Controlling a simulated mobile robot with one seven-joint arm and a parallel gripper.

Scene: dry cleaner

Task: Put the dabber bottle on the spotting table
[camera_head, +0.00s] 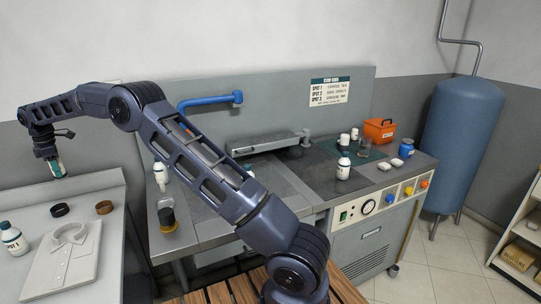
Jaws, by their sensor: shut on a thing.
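My gripper (54,161) is at the far left, pointing down, shut on a small bottle (57,169) with white and teal parts, which I take as the dabber bottle. It is held above the pale side table (100,183), apart from its top. My fingers hide part of the bottle. The spotting table (205,236) is the steel-topped bench in the middle, with a control panel on its front. My arm crosses in front of it and hides part of its top.

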